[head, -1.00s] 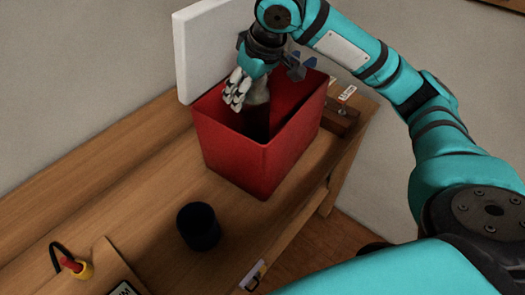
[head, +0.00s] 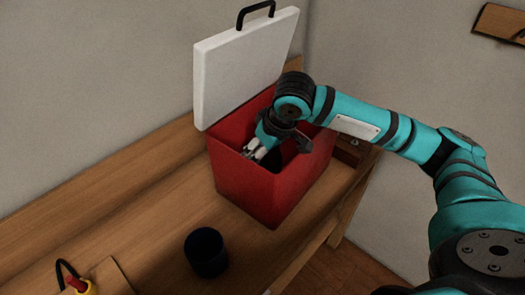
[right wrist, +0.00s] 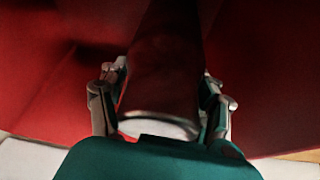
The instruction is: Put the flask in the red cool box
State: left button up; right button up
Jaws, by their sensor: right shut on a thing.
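The red cool box (head: 262,192) stands on the wooden bench with its white lid (head: 245,72) open upright at the back. My right gripper (head: 258,150) reaches down into the box from above, its fingers at about rim height. In the right wrist view, my right gripper (right wrist: 160,98) is shut on the flask (right wrist: 165,65), a dark cylinder with a pale band near its end. Red box walls surround the flask there. In the head view the front wall hides most or all of it, and I cannot tell whether it touches the box floor. My left gripper is not in view.
A black cup (head: 206,250) stands on the bench in front of the box. A yellow and red item with a black loop (head: 80,284) is at the lower left. A wooden shelf (head: 497,22) is on the wall at upper right.

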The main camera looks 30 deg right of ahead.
jog(key=o, duration=1.7)
jog(key=shift+f, duration=0.1)
jog(key=v, duration=1.2)
jog(key=shift+s, duration=0.1)
